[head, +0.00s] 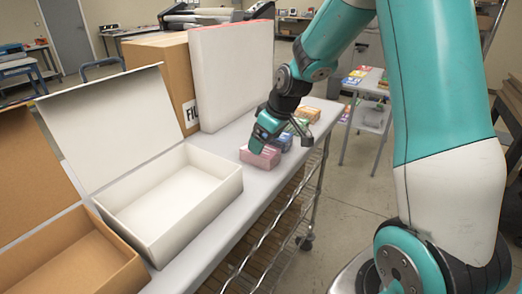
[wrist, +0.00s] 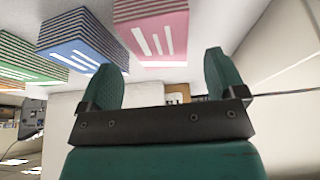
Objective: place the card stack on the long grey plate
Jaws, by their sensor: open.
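Several striped card stacks stand in a row on a long grey top (head: 212,219) of a wire rack. The nearest is a pink stack (head: 259,157); behind it are a blue stack (head: 284,142), a green stack (head: 299,126) and an orange one (head: 309,113). My gripper (head: 262,138) is open at the pink stack, its fingers reaching down to it. In the wrist view the pink stack (wrist: 150,32) lies beyond the open fingertips, with the blue stack (wrist: 85,45) and green stack (wrist: 28,58) to its left. I cannot make out a separate grey plate apart from the rack top.
An open white box (head: 170,195) and an open brown box (head: 75,270) stand to the left. A tall white box (head: 232,75) and a cardboard box (head: 160,70) stand behind. A side table (head: 368,85) with colourful cards stands back right.

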